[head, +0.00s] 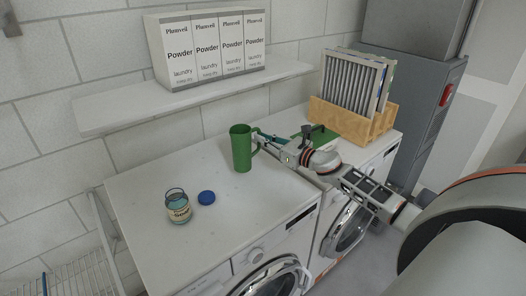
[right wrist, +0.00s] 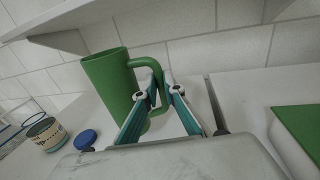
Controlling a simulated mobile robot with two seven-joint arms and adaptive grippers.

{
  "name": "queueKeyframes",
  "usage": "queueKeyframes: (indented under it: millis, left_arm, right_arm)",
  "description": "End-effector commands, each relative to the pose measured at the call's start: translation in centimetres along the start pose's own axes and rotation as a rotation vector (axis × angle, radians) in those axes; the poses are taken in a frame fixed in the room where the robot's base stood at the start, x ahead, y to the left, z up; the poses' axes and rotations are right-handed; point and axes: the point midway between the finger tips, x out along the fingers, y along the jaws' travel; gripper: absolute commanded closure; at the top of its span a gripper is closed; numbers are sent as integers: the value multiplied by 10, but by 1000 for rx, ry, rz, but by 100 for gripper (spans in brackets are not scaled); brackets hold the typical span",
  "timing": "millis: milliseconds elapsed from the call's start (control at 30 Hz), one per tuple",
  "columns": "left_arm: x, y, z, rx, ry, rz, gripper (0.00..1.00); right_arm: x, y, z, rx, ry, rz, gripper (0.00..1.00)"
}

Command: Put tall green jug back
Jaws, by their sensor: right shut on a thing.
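The tall green jug (head: 241,150) appears upright at the white top of the washing machines in the head view; I cannot tell whether its base touches. In the right wrist view the jug (right wrist: 108,92) looks tilted, with its handle toward me. My right gripper (head: 259,138) comes in from the right and is shut on the jug's handle. In the right wrist view its teal fingers (right wrist: 160,80) lie on either side of the handle. My left gripper is not in view.
A wall shelf (head: 200,97) above holds several powder boxes (head: 210,48). A glass jar (head: 178,206) and a blue lid (head: 206,197) stand front left. A wooden crate with filters (head: 350,117) and a green object (head: 318,133) are right. The front left top is mostly clear.

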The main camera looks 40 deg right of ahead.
Motion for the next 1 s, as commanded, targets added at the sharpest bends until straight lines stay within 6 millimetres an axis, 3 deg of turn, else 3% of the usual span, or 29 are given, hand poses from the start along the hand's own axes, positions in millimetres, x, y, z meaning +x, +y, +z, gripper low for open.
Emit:
queueKeyframes:
  millis: [400,833,900,1000]
  left_arm:
    - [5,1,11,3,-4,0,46]
    - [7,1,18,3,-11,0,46]
    - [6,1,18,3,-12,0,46]
    - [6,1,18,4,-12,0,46]
  right_arm:
    - [0,-1,-39,3,-4,-1,100]
    - [0,0,-42,0,-4,0,100]
    - [0,0,-43,0,-1,0,78]
    - [0,0,-43,0,-1,0,74]
